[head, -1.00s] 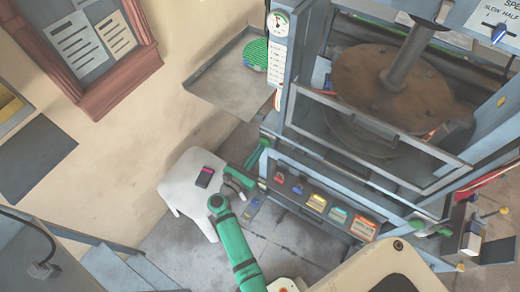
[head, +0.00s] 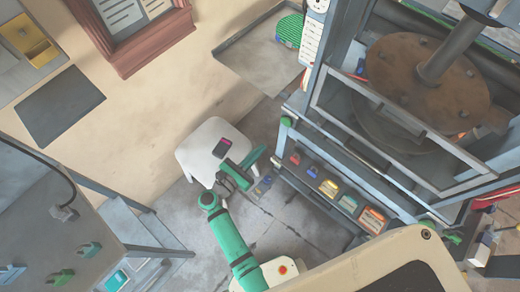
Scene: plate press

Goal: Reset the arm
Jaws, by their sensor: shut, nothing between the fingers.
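My green arm (head: 232,240) reaches up from the bottom of the head view and bends at a dark joint. My gripper (head: 256,158) is small in the view, beside the white stool and left of the press's button panel. Its fingers are shut with nothing between them. It looks apart from the panel, though its height above the floor is hard to judge.
A white stool (head: 205,135) bears a dark phone-like device (head: 222,147). The plate press (head: 420,85) stands at the right with its panel of coloured buttons (head: 330,188). A grey console (head: 60,220) is at the lower left. Grey floor lies between.

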